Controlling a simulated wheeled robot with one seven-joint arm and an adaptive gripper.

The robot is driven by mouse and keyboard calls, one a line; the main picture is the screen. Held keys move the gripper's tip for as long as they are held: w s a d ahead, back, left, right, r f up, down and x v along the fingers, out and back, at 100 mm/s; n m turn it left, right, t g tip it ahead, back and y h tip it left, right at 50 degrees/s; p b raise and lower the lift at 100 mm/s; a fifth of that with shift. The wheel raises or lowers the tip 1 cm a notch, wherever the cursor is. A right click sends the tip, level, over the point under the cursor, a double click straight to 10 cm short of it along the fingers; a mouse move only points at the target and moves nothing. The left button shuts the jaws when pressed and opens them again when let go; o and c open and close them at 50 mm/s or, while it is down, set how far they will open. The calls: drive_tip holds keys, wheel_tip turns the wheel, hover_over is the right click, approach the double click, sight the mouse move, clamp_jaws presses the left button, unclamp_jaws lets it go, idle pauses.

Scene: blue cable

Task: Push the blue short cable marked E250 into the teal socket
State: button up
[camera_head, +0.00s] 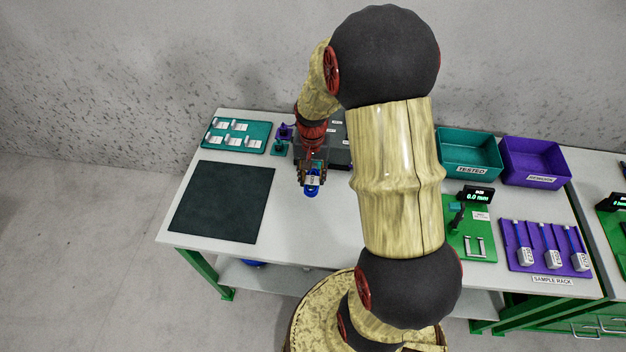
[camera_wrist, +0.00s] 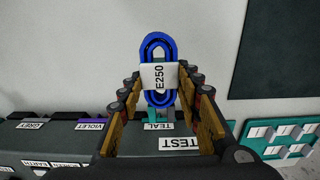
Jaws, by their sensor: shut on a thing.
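My gripper (camera_wrist: 160,88) is shut on the white label tag (camera_wrist: 159,77) of the blue cable (camera_wrist: 157,42), a coiled loop marked E250. The loop stands out beyond the fingers at the top of the wrist view. In the head view my gripper (camera_head: 312,178) and the blue cable (camera_head: 312,191) are over the table, at the near side of the dark panel. The teal socket (camera_wrist: 155,116) shows partly in the wrist view, behind the cable and above the TEAL label (camera_wrist: 157,126). The cable's lower end and any contact with the socket are not clear. My arm hides much of the panel.
The dark panel (camera_head: 340,152) also carries VIOLET (camera_wrist: 89,126) and GREY (camera_wrist: 32,125) labels. A teal rack (camera_head: 237,135) and a dark mat (camera_head: 222,202) lie left. Teal (camera_head: 470,153) and violet (camera_head: 535,160) bins, a green gauge stand (camera_head: 480,245) and a purple sample rack (camera_head: 515,262) are right.

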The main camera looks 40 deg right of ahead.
drive_tip(key=shift+s+d+f, duration=0.15)
drive_tip(key=shift+d+f, duration=0.05)
drive_tip(key=f+b, duration=0.3)
drive_tip(key=w+d+f+b, duration=0.1)
drive_tip(key=f, duration=0.1)
drive_tip(key=shift+f, duration=0.1)
drive_tip(key=shift+w+d+f+b, duration=0.35)
drive_tip(key=shift+d+f, duration=0.05)
drive_tip(key=shift+f, duration=0.15)
drive_tip(key=shift+f, duration=0.1)
idle(0.8)
drive_tip(key=shift+w+d+p, duration=0.2)
drive_tip(key=shift+d+p, duration=0.05)
drive_tip(key=shift+p, duration=0.1)
idle(0.6)
drive_tip(key=shift+w+d, duration=0.2)
drive_tip(key=shift+d, duration=0.05)
drive_tip(key=shift+w+d, duration=0.25)
drive_tip(key=shift+w+d, duration=0.2)
drive_tip(key=shift+d, duration=0.05)
drive_tip(key=shift+w+d+p, duration=0.4)
drive_tip(key=shift+w+d, duration=0.4)
drive_tip(key=shift+d, duration=0.1)
idle(1.4)
